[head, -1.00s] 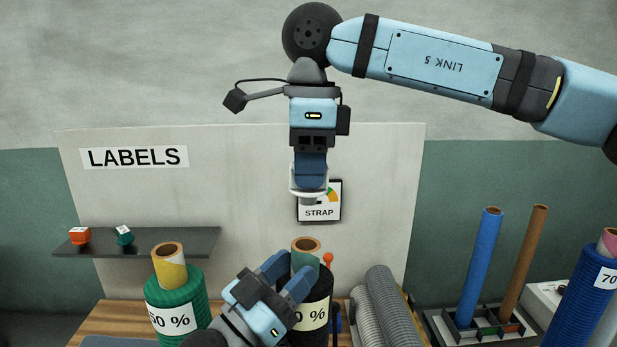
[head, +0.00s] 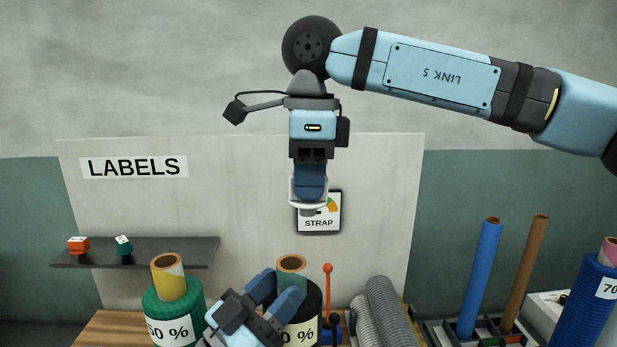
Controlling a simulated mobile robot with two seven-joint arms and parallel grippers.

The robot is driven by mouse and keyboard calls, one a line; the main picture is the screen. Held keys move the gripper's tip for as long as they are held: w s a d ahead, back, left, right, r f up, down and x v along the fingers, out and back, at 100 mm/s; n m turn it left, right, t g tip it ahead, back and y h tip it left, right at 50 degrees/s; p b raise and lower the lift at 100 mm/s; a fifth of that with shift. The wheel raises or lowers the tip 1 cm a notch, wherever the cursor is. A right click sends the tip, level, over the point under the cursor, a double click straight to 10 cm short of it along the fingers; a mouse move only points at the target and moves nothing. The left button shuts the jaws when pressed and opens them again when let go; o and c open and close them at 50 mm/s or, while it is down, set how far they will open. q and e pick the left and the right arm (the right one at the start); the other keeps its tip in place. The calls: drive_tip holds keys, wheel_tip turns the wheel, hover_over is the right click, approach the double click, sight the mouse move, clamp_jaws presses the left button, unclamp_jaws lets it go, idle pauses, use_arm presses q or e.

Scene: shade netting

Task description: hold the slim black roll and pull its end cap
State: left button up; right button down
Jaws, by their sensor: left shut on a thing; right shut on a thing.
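My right gripper (head: 309,192) points down, well above and a little right of the core. It is shut on the end cap (head: 308,207), a white rim with a grey plug below. The cap is clear of the roll, and the core's top is open.
A green roll (head: 174,300) stands left of the black one. An orange-topped rod (head: 327,290) and grey rolls (head: 392,312) are close on the right. A dark shelf (head: 190,252) and a STRAP card (head: 320,223) are behind. A rack (head: 468,330) holds blue and brown tubes.

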use_arm(q)
drive_tip(key=o, duration=1.3)
drive_tip(key=shift+c, duration=0.2)
drive_tip(key=shift+a, duration=0.1)
